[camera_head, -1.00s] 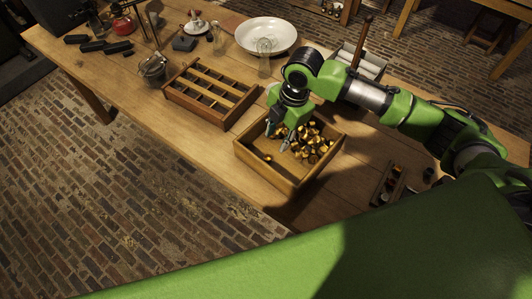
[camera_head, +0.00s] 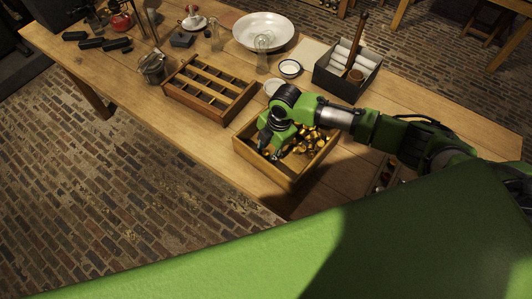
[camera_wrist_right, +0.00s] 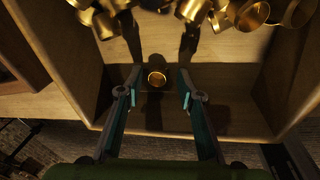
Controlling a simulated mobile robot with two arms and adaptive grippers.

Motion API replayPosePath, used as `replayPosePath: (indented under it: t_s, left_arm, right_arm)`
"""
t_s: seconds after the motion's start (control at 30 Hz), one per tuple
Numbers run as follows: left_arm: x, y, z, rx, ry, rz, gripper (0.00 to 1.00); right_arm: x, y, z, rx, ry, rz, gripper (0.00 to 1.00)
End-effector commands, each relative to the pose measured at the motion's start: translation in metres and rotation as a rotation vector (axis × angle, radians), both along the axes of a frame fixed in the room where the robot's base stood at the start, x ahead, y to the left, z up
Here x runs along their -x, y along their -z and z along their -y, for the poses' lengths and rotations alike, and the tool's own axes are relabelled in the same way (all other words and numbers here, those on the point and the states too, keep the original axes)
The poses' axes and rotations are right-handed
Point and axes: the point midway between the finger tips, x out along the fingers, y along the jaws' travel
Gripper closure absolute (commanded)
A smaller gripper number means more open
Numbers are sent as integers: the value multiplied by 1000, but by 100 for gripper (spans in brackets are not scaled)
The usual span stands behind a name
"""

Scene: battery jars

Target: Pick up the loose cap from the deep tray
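The deep tray (camera_head: 264,169) is a wooden box on the table, with brass caps (camera_head: 312,142) heaped toward its right side. In the right wrist view the loose cap (camera_wrist_right: 156,77) is a small brass ring-like piece, lying apart from the heap on the tray's bare floor (camera_wrist_right: 225,48). My right gripper (camera_wrist_right: 157,88) is open, with one finger on each side of the loose cap and a visible gap to it. In the head view my right gripper (camera_head: 269,151) reaches down into the tray and hides the loose cap. My left gripper is not in view.
A divided wooden rack (camera_head: 207,93) stands left of the tray. A white plate (camera_head: 263,27), a glass (camera_head: 263,52) and a grey box of white rolls (camera_head: 335,86) stand behind. The tray's walls surround my right gripper closely.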

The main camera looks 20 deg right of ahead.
Motion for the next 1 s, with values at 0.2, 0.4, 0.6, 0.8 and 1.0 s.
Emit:
replayPosePath:
  t_s: [0.2, 0.4, 0.6, 0.8, 1.0]
  left_arm:
    - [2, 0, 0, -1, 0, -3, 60]
    - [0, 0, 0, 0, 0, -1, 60]
    - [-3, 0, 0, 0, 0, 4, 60]
    - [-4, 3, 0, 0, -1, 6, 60]
    - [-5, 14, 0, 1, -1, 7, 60]
  right_arm:
    - [0, 0, 0, 0, 0, 0, 92]
    - [0, 0, 0, -1, 0, 0, 93]
    - [0, -2, 0, -1, 0, 0, 93]
    - [-1, -17, -1, -3, -2, 2, 93]
    - [1, -53, 23, 3, 2, 6, 93]
